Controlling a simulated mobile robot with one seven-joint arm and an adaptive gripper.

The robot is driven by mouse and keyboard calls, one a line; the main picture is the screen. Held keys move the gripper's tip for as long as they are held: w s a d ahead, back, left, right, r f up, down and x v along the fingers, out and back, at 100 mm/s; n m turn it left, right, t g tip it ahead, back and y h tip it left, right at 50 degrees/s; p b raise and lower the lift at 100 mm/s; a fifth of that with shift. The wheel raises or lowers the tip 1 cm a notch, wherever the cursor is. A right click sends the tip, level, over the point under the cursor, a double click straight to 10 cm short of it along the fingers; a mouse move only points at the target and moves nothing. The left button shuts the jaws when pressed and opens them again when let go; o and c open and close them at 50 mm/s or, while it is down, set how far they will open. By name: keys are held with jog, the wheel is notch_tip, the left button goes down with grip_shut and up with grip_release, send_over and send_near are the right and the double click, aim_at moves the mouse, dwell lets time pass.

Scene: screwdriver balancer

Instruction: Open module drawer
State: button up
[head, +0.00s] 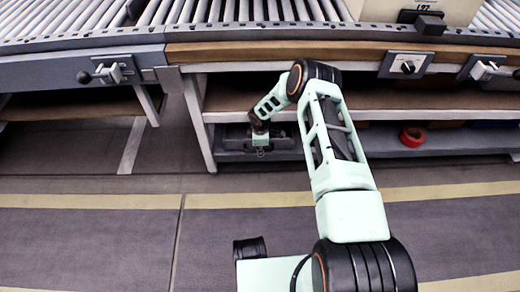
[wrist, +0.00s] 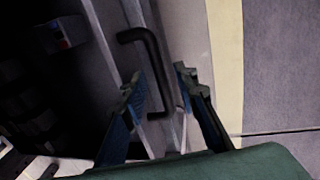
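The black bar handle (wrist: 155,58) sits on a grey front panel (wrist: 182,35) in the wrist view, which I take to be the module drawer's front. My gripper (wrist: 158,74) is open, with its two fingers apart. In the head view my gripper (head: 261,149) is low under the conveyor, in front of a grey drawer-like unit (head: 232,156) on the lower shelf. The handle cannot be made out there.
A dark space with a small red-marked box (wrist: 66,34) lies left of the panel. In the head view, a brown shelf (head: 235,93) is above my gripper and a grey leg (head: 199,125) is to its left. A red tape roll (head: 412,136) lies right. The floor in front is clear.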

grip_shut()
jog(key=shift+s, duration=0.15)
dwell(0.4)
